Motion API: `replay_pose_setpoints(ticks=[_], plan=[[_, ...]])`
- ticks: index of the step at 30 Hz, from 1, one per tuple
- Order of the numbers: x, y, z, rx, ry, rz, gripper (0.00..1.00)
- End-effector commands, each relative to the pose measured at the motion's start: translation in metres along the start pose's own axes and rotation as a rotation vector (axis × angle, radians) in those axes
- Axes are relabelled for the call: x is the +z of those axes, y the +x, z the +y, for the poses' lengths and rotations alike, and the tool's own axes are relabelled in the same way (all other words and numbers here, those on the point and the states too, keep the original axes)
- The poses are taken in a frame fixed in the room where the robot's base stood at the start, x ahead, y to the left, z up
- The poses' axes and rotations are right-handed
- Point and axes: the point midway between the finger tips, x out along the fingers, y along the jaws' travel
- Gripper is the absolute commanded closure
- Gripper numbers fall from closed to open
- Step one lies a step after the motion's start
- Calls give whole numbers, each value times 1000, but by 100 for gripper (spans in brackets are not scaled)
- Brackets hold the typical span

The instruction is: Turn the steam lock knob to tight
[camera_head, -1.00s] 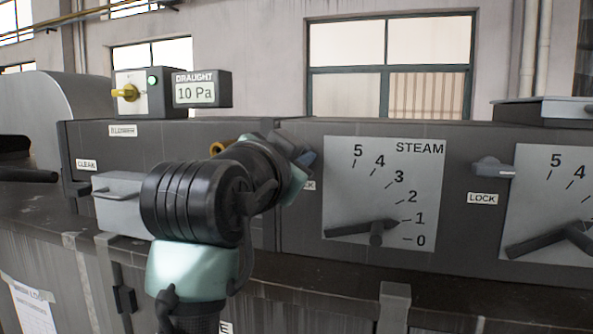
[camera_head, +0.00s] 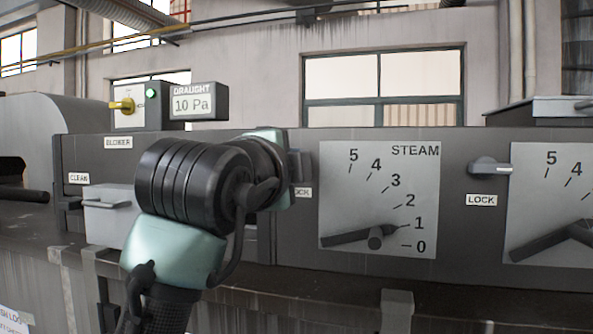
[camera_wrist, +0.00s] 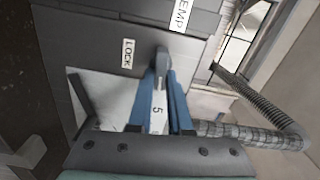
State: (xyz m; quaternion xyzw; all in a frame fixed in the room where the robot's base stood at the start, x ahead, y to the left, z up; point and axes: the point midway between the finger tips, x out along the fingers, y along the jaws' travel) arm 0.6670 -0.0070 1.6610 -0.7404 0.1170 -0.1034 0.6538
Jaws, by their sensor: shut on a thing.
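The steam lock knob (camera_wrist: 161,60) is a small grey lever on the dark panel, beside the LOCK label (camera_wrist: 127,55) in the wrist view. My gripper (camera_wrist: 162,76) is shut on it, with one blue finger on each side. In the head view my wrist covers the knob, and only part of its LOCK label (camera_head: 303,192) shows. The white STEAM dial plate (camera_head: 345,215) is just right of my gripper. Its dark lever (camera_head: 345,239) points left and slightly down, with its hub near 0 and 1.
A second lock knob (camera_head: 490,166) with its LOCK label (camera_head: 481,200) is right of the STEAM plate, beside another dial plate (camera_head: 527,190). A DRAUGHT display (camera_head: 194,103) reading 10 Pa stands on top at left. A ribbed hose (camera_wrist: 240,130) runs at right in the wrist view.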

Motion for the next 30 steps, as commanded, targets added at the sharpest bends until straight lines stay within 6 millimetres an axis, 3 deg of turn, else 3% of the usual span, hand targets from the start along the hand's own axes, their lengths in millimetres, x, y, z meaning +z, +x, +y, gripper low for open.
replay_pose_setpoints(ticks=[9, 25, 26, 30], plan=[[-1, 0, 2, -1, 118, 3, 100], [-1, 0, 2, 1, 142, 3, 100], [-1, 0, 2, 1, 142, 3, 81], [-1, 0, 2, 1, 141, 2, 56]])
